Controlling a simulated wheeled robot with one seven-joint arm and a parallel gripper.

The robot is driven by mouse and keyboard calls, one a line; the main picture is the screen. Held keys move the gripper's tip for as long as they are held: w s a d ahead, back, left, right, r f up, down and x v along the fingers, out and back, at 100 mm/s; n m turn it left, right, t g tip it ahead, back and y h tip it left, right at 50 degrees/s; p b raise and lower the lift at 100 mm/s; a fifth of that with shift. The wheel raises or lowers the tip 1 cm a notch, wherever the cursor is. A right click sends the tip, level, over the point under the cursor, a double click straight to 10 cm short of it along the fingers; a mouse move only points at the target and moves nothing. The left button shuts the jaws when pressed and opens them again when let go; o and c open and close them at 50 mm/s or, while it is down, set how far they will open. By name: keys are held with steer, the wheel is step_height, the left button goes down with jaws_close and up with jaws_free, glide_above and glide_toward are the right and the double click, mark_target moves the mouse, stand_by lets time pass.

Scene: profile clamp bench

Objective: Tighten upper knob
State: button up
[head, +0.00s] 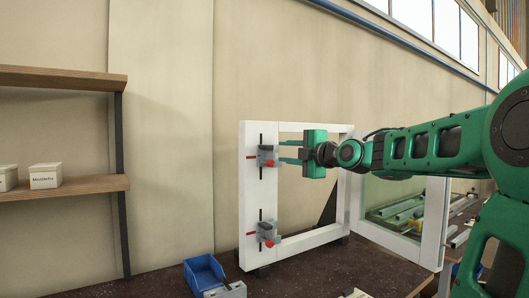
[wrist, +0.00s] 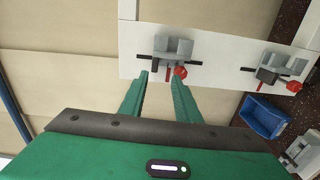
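The upper clamp (head: 266,152) is a grey block with a red knob (head: 270,162), mounted on the left upright of a white frame (head: 250,205). In the wrist view the upper clamp (wrist: 173,49) lies just ahead of my fingertips, and its red knob (wrist: 181,71) shows at the right fingertip, not centred between the fingers. My gripper (head: 284,152) is open and empty, to the right of the upper clamp; both fingers also show in the wrist view (wrist: 158,74). I cannot tell whether a finger touches the knob.
A lower clamp (head: 267,233) with its own red knob sits below on the same upright. A blue bin (head: 204,273) stands on the dark bench near the frame's foot. A wooden shelf (head: 60,190) with white boxes is at left. A glazed panel (head: 395,205) stands right, below my arm.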

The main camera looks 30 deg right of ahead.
mark_target(270, 147)
steer(key=w, duration=1.1)
steer(key=shift+a+r, duration=0.15)
steer(key=shift+r, duration=0.2)
